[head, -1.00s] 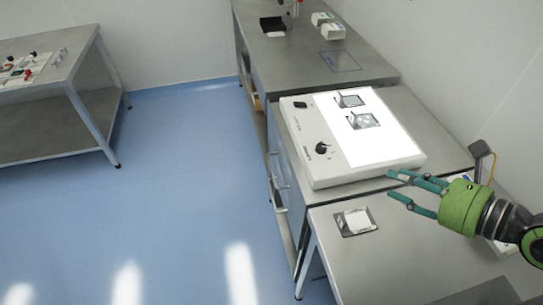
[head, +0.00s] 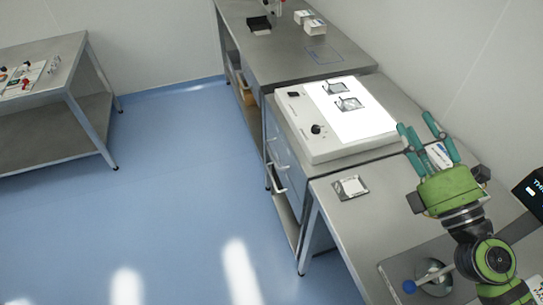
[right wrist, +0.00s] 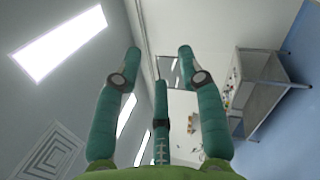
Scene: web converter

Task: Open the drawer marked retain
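The drawer unit (head: 283,160) stands under the light box, with its front facing the blue floor on the left. Two pale bar handles show on it, an upper handle (head: 271,147) and a lower handle (head: 279,181). The fronts are seen at a steep angle and no retain marking can be read. The drawers look shut. My right gripper (head: 427,138) is raised above the bench, right of the light box and away from the handles. Its green fingers are spread and empty, as the right wrist view (right wrist: 159,70) also shows. My left gripper is not in view.
A light box (head: 318,150) with a lit panel lies on the bench above the drawers. A small pouch (head: 350,187) lies on the nearer bench (head: 345,215). Another table (head: 75,60) stands at far left. The blue floor (head: 170,190) between is clear.

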